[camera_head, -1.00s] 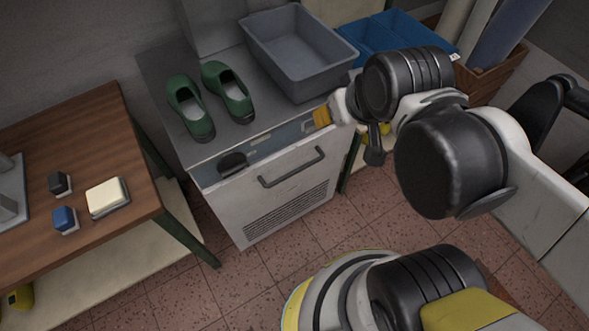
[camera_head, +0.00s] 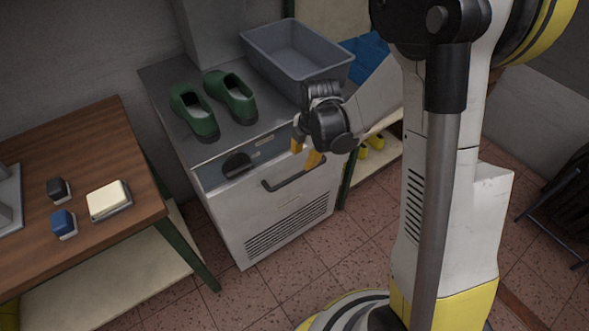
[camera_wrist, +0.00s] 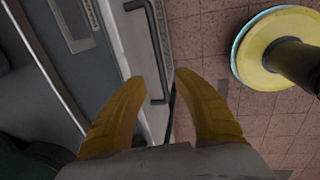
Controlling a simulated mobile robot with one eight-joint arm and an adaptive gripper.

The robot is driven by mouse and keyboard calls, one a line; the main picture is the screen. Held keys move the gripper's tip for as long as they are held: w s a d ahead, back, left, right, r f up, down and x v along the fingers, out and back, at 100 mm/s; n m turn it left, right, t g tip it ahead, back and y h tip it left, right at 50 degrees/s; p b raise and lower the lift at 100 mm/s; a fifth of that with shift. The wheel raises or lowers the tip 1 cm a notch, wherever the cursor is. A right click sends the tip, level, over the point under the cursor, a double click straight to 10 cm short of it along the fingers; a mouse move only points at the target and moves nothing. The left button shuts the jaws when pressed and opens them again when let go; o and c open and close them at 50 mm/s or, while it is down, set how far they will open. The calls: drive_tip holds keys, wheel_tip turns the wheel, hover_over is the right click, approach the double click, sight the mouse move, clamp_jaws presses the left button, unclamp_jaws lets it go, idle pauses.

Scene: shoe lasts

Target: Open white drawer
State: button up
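The white drawer (camera_head: 285,212) is the white front of a metal cabinet, with a vent grille low down. It looks closed. Its dark bar handle (camera_head: 275,187) runs across the upper front. My gripper (camera_head: 305,153) is at the right end of the handle, with its yellow fingers spread. In the wrist view, the handle (camera_wrist: 154,40) runs down into the gap between the open fingertips (camera_wrist: 160,77). The fingers are not closed on it, and I cannot tell whether either touches it.
Green shoes (camera_head: 215,103) and a grey bin (camera_head: 296,55) stand on the cabinet top. A dark knob (camera_head: 237,165) is on the panel above the drawer. A wooden table (camera_head: 95,150) with small blocks stands at left. Tiled floor before the drawer is partly clear.

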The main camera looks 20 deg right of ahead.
sight(299, 175)
drive_tip(key=f+b, duration=0.1)
drive_tip(key=f, duration=0.2)
drive_tip(key=w+f+b, duration=0.1)
drive_tip(key=f+b, duration=0.1)
drive_tip(key=f, duration=0.2)
drive_tip(key=w+f+b, duration=0.1)
drive_tip(key=f, duration=0.2)
drive_tip(key=shift+a+f+b, duration=0.3)
drive_tip(key=shift+b, duration=0.1)
clamp_jaws()
